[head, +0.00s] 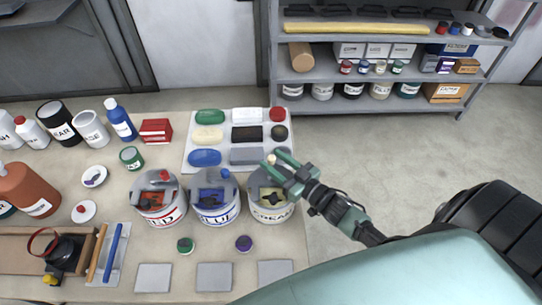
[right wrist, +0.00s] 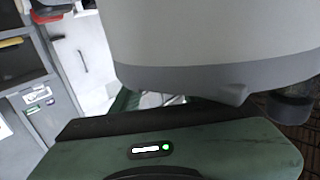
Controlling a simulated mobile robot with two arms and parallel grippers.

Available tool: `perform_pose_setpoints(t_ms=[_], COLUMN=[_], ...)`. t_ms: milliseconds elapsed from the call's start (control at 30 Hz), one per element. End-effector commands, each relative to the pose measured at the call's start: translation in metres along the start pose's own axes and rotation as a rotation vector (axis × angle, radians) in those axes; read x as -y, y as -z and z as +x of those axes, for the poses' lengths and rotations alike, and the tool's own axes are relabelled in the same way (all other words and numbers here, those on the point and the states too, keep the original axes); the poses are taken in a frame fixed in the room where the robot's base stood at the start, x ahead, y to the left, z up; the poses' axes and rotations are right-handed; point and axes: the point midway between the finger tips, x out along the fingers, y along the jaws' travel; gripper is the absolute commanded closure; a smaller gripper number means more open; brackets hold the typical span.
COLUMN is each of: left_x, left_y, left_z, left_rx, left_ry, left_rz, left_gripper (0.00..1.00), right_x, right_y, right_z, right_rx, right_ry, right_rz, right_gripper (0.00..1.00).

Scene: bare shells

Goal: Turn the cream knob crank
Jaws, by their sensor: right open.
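The cream tub (head: 272,212) is the rightmost of three labelled tubs on the bench. Its cream crank knob (head: 271,159) shows as a small pale ball above the tub's back edge. My right gripper (head: 276,163) is green and open, with its fingertips at the knob, one finger on each side of it as seen from above. Whether the fingers touch the knob I cannot tell. The gripper and arm hide part of the crank. In the right wrist view a large grey rounded body fills the top, and the knob cannot be made out. My left gripper is not in view.
The red tub (head: 162,210) and blue tub (head: 215,208), with similar cranks, stand to the left. A white tray (head: 219,167) with coloured blocks lies just behind. Bottles and tins crowd the bench's left side. Clear floor (head: 410,160) lies right of the bench.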

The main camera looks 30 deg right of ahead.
Motion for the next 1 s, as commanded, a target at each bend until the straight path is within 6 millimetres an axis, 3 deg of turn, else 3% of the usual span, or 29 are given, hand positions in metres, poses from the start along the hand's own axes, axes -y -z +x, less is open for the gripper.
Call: perform_pose_setpoints(t_ms=[133,433,600,1000], left_x=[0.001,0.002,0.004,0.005], left_y=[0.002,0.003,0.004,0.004], left_z=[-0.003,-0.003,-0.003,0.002], left_rx=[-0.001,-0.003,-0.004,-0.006], left_ry=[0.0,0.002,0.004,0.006], left_rz=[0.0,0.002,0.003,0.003], left_gripper=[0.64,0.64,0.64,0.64], right_x=[0.0,0.001,0.001,0.001], right_y=[0.0,0.0,0.0,-0.001], right_z=[0.013,0.015,0.015,0.017], right_rx=[0.001,0.001,0.0,0.001], right_ry=[0.001,0.002,0.002,0.061], right_rz=[0.0,0.0,0.0,-0.004], right_gripper=[0.56,0.56,1.0,1.0])
